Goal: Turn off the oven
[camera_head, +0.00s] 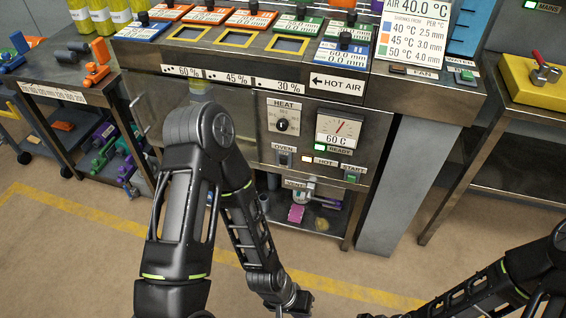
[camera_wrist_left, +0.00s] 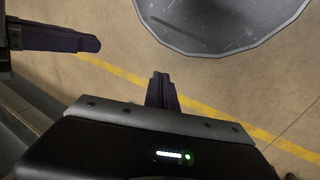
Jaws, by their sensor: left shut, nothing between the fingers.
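The oven's front panel (camera_head: 262,143) is in the head view. It carries a HEAT knob (camera_head: 282,125) and a dial gauge (camera_head: 338,129) labelled 60 C. Under the knob is a small dark switch (camera_head: 284,159) labelled OVEN. A READY lamp (camera_head: 320,147) glows green, and a pale HOT lamp (camera_head: 307,159) sits below it. A green START button (camera_head: 352,178) is at the lower right. My left arm bends down in front of the panel's left part, its wrist low at the bottom edge. My left gripper (camera_wrist_left: 161,78) is shut and empty, away from the panel. My right gripper's jaws are not clear.
Lane trays and a HOT AIR sign (camera_head: 338,82) are above the panel. A FAN switch (camera_head: 412,71) is to the right. A side table (camera_head: 70,93) stands left, and a yellow box (camera_head: 535,85) right. Open floor (camera_head: 400,270) lies in front.

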